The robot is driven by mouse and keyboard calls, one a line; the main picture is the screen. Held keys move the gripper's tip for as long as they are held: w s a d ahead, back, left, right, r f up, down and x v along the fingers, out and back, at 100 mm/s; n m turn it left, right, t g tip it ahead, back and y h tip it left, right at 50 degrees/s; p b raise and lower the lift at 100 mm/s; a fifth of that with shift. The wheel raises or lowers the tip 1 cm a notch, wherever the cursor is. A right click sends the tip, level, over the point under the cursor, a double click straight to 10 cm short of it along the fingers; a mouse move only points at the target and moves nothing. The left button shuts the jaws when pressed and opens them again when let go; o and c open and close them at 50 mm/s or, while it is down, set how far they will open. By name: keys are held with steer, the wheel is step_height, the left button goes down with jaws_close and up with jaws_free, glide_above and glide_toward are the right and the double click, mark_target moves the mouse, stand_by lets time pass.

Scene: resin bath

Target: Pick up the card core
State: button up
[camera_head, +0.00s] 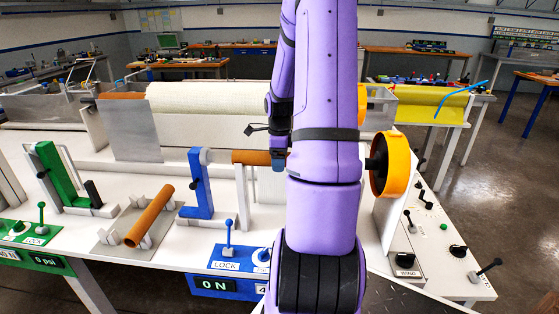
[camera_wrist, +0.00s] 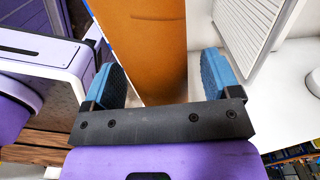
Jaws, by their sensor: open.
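A brown card core (camera_wrist: 140,40), a plain tube, runs between the two blue pads of my gripper (camera_wrist: 161,75) in the wrist view. The pads stand apart, with a gap showing beside the tube; I cannot tell whether either touches it. In the head view, a brown tube (camera_head: 251,157) shows beside my gripper (camera_head: 278,160), just right of the blue post, its right part hidden by my arm. Another brown tube (camera_head: 149,215) lies tilted in the picture on a grey cradle on the white bench. I cannot tell for certain which tube the task names.
A blue post (camera_head: 201,184) and a green post (camera_head: 60,175) stand on the bench. A large cream roll (camera_head: 208,97) lies behind. A blue control panel (camera_head: 222,262) is at the front, and a yellow wheel (camera_head: 394,163) is right of my arm.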

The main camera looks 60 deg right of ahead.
steer(key=c, duration=1.1)
